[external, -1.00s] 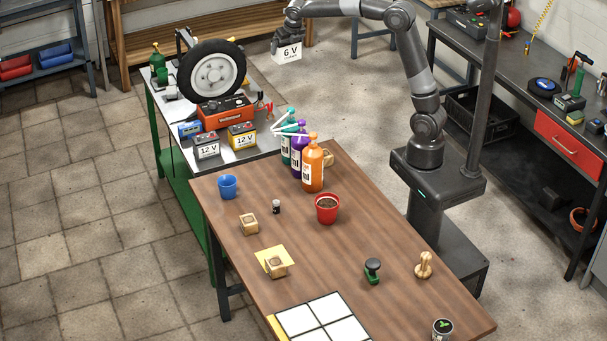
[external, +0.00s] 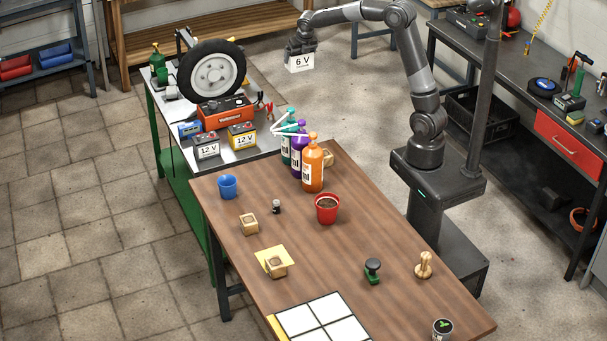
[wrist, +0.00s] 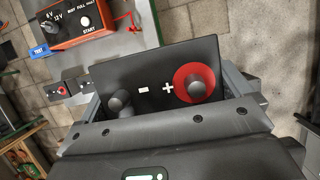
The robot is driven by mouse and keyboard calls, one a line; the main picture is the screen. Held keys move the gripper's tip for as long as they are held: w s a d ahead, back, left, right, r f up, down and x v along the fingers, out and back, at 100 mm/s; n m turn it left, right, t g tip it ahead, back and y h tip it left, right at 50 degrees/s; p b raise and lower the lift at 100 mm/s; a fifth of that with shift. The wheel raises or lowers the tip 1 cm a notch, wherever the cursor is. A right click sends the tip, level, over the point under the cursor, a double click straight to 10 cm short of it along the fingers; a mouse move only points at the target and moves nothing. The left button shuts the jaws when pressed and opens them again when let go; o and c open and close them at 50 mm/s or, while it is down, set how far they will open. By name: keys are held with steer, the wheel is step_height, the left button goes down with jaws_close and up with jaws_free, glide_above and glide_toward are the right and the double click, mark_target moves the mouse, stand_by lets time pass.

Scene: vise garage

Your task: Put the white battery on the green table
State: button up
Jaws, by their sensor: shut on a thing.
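The white battery (external: 300,63), marked 6 V, hangs in the air at the top middle of the external view, over the floor to the right of the green table. My gripper (external: 300,48) is shut on its upper part from above. In the wrist view the battery's dark top (wrist: 150,75) with its minus and plus posts sits between my gripper's fingers (wrist: 165,100). The green table (external: 183,182) has green legs and a grey top.
The wooden table (external: 330,260) in front holds a blue cup (external: 228,186), a red pot (external: 327,215) and tall bottles (external: 313,170) near its back edge. Red cable clamps (external: 268,108) lie at the green table's right edge.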

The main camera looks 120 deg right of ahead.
step_height(320, 180, down, 17)
steer(key=shift+w+a+f, duration=0.3)
steer(key=shift+w+f, duration=1.65)
steer(key=shift+f, duration=0.05)
steer(key=shift+w+a+f, duration=0.3)
steer(key=shift+w+f, duration=1.6)
steer(key=shift+f, duration=0.05)
steer(key=shift+w+a+f, duration=0.3)
steer(key=shift+w+f, duration=1.65)
steer(key=shift+f, duration=0.05)
steer(key=shift+f, duration=0.1)
steer(key=o, duration=1.4)
steer(key=shift+f, duration=0.1)
steer(key=v, duration=1.2)
